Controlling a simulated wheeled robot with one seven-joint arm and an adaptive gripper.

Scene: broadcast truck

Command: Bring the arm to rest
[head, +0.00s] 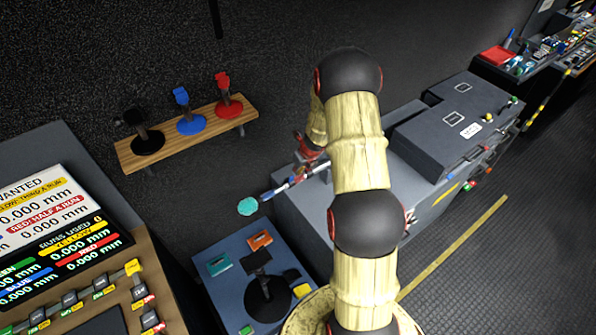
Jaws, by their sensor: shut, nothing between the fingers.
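My arm rises from the bottom of the head view, bends at a dark upper joint, and its far part comes down behind the upright links. My gripper (308,150) is small in the picture, at the end of that far part, left of the upright links. It is shut and empty, beside the near edge of a grey cabinet (310,210). Its fingertips are too small to make out clearly. A thin blue and white rod (285,187) shows just below it, with a teal disc (248,206) at its left end. I cannot tell whether the gripper touches the rod.
A wooden shelf (168,141) on the wall holds black, blue (190,122) and red (223,105) stands. A blue-grey box (220,290) with a black round-based stand (268,298) is below. A console (70,235) fills the left. A dark grey case (455,125) lies right of my arm.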

